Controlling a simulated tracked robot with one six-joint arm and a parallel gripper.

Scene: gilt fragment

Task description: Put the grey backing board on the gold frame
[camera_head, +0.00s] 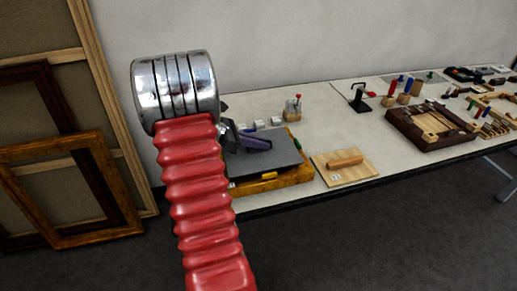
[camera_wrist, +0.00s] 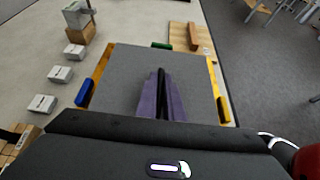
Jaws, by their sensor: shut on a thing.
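The grey backing board (camera_head: 275,160) lies flat over the gold frame (camera_head: 296,177) at the near left end of the table. In the wrist view the board (camera_wrist: 128,68) covers most of the frame, with gold rails (camera_wrist: 213,78) showing along both sides. I cannot tell whether the board touches the frame all round. My gripper (camera_head: 256,141) has purple fingers that reach down to the board's middle. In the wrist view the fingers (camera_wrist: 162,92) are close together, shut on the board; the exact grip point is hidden.
Several small white blocks (camera_wrist: 60,74) stand to the left in the wrist view. A wooden board with an orange-brown block (camera_head: 345,159) lies right of the frame. The table's front edge is close.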

